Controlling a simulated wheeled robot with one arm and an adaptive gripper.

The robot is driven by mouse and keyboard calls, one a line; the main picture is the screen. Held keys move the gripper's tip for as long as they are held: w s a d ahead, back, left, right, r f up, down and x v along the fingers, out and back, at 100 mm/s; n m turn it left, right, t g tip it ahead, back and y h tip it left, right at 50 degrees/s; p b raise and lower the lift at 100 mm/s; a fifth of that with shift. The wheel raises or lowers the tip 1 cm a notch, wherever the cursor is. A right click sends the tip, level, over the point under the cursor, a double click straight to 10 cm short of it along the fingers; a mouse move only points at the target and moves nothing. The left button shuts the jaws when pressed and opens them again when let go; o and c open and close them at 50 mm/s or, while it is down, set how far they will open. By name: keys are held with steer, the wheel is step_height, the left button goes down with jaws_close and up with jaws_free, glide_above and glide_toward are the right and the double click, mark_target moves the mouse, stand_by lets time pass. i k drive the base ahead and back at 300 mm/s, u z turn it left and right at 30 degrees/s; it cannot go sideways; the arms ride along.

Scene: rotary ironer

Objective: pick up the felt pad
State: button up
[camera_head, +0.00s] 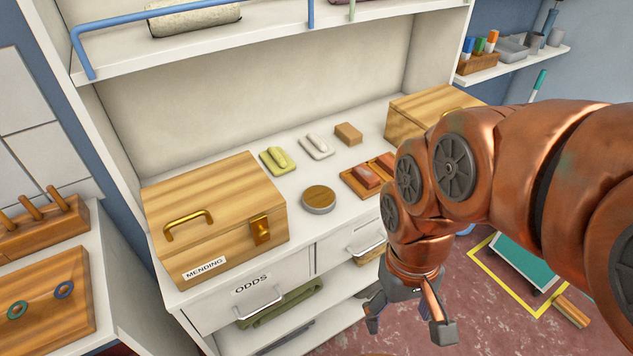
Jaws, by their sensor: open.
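Several small items lie on the white counter, and I cannot tell for sure which one is the felt pad. A tan block (348,134) is further right. A round grey disc (319,199) with a brown wooden top sits nearer the front. My gripper (408,318) is open, apart from these items, in front of the cabinet and pointing down. Its fingers look empty.
The wooden mending box (214,217) stands on the counter's left. A wooden tray (352,185) with reddish blocks lies right of the disc, partly behind my arm. Another wooden box (432,108) stands at right. A shelf (270,40) overhangs the back. The odds drawer (251,290) is below.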

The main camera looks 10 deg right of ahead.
mark_target(314, 144)
steer(key=u, duration=2.15)
steer(key=k, duration=0.7)
steer(key=z, duration=0.9)
steer(key=i, duration=0.95)
steer(key=u, duration=0.05)
